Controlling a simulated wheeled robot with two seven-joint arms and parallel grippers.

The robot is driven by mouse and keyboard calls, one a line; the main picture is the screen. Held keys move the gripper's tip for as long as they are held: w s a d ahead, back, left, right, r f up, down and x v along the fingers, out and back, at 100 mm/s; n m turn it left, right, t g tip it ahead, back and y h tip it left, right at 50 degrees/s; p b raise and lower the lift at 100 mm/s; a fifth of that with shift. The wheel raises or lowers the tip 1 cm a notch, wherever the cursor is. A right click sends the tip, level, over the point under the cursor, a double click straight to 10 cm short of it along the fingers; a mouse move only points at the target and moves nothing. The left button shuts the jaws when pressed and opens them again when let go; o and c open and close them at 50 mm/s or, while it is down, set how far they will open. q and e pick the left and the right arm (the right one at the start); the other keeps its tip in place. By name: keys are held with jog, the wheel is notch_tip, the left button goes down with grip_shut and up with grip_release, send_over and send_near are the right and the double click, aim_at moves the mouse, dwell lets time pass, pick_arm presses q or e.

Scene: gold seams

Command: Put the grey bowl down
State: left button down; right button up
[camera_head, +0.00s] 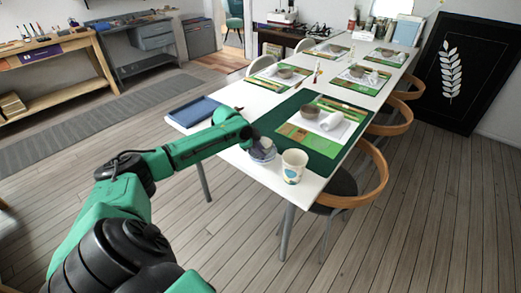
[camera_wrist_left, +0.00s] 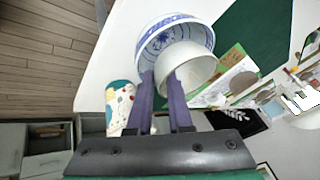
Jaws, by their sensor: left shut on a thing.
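My left gripper (camera_head: 256,141) is over the near left corner of the white table (camera_head: 230,98). In the left wrist view its two purple fingers (camera_wrist_left: 161,78) are shut on the near edge of a pale grey bowl (camera_wrist_left: 196,68). The held bowl is tilted and overlaps a blue-and-white patterned bowl (camera_wrist_left: 150,42) in that view. In the head view the blue-and-white bowl (camera_head: 262,157) sits under the gripper, and the held grey bowl is mostly hidden. I cannot tell whether the two bowls touch. My right gripper is not in view.
A patterned cup (camera_head: 294,166) stands right of the gripper, close to the table edge. A dark green mat (camera_head: 270,125) carries green sheets, another grey bowl (camera_head: 309,111) and a white roll (camera_head: 332,121). A blue tray (camera_head: 193,111) lies left. Chairs (camera_head: 365,180) line the right side.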

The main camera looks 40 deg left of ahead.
pick_arm(q)
jog(key=shift+f, duration=0.55)
jog(key=c, duration=1.1)
grip_release()
jog(key=shift+r, duration=0.55)
jog(key=p+v, duration=0.1)
jog(key=v, duration=1.1)
